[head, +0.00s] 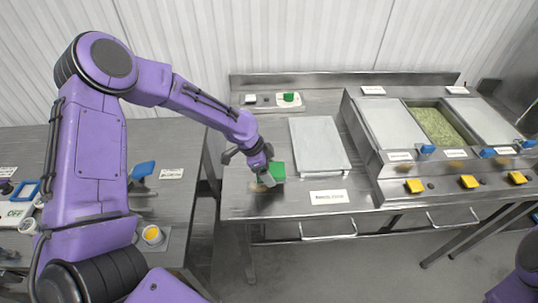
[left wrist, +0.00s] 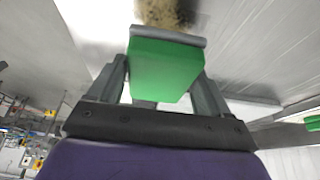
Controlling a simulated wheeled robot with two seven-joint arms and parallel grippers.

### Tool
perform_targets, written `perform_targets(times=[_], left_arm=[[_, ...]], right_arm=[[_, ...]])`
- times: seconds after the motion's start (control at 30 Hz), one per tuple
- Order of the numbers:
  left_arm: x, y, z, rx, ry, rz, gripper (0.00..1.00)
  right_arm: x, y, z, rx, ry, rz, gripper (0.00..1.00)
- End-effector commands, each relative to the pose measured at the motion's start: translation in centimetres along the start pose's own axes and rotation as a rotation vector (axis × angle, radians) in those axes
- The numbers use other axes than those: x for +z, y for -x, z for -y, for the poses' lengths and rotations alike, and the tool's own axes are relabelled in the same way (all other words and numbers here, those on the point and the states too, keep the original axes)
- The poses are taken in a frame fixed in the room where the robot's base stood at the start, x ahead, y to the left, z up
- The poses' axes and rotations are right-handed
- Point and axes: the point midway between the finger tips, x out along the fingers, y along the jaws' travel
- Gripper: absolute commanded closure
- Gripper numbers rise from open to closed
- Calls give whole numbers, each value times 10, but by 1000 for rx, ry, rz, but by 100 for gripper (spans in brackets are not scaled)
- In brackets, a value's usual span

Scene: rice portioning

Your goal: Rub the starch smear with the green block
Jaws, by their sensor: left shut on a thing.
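The green block (head: 278,170) is between the fingers of my left gripper (head: 268,180), low over the left part of the steel table. In the left wrist view the block (left wrist: 165,70) fills the space between the two grey fingers (left wrist: 165,90), with a grey strip along its far edge. The starch smear (head: 257,187) is a tan patch beside the gripper, partly hidden by it. In the left wrist view the smear (left wrist: 162,12) lies just beyond the block. I cannot tell whether the block touches the table. My right gripper is out of view.
A pale flat board (head: 320,143) lies right of the block, with a label plate (head: 328,197) in front. A tray (head: 257,106) at the back holds another green block (head: 289,97). A lidded pan counter (head: 375,160) stands at the right. A gap separates the left table (head: 178,190).

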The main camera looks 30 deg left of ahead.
Motion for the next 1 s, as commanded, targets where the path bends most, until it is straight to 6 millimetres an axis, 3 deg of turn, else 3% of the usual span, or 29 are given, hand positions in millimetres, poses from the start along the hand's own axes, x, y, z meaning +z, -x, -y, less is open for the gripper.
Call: perform_targets(times=[0.2,0.43,1.0], left_arm=[[-13,21,0,2,-7,0,50],[-24,32,-1,6,-16,-1,50],[-27,35,-1,7,-19,0,50]], right_arm=[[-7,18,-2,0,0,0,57],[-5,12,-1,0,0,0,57],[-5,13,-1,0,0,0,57]])
